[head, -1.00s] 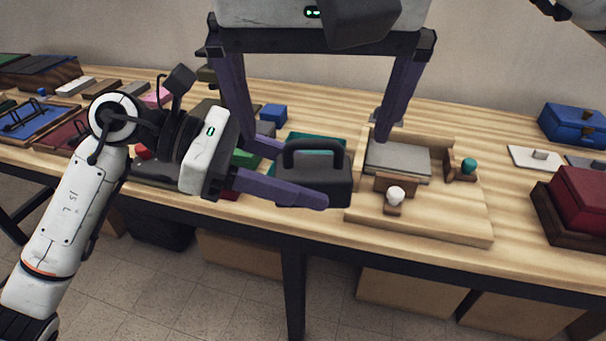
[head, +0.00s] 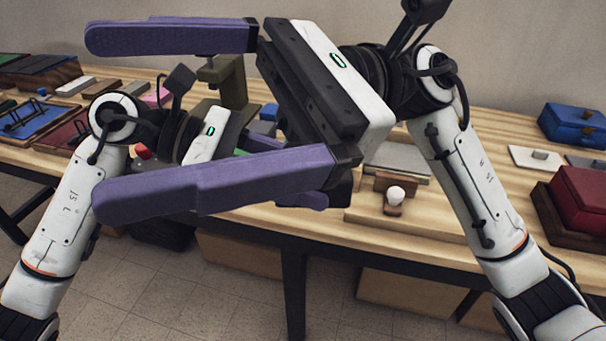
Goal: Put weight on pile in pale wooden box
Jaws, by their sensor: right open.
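The pale wooden box (head: 375,217) is right of centre on the table. A flat grey pile (head: 399,157) lies in it, behind a small brown block with a white knob (head: 396,195). My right gripper (head: 100,120) is open and empty, close to the camera, with its purple fingers pointing left. It hides much of the weight, a dark block with a handle; only a dark edge (head: 342,193) shows beneath it. My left gripper (head: 312,201) is at the weight, left of the box. Its fingers are mostly hidden, so its grip is unclear.
A dark red box (head: 580,200) and a blue case (head: 575,124) stand at the right. A white plate (head: 534,157) lies beside them. Trays and small blocks fill the left side. An olive stand (head: 230,80) is behind my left gripper.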

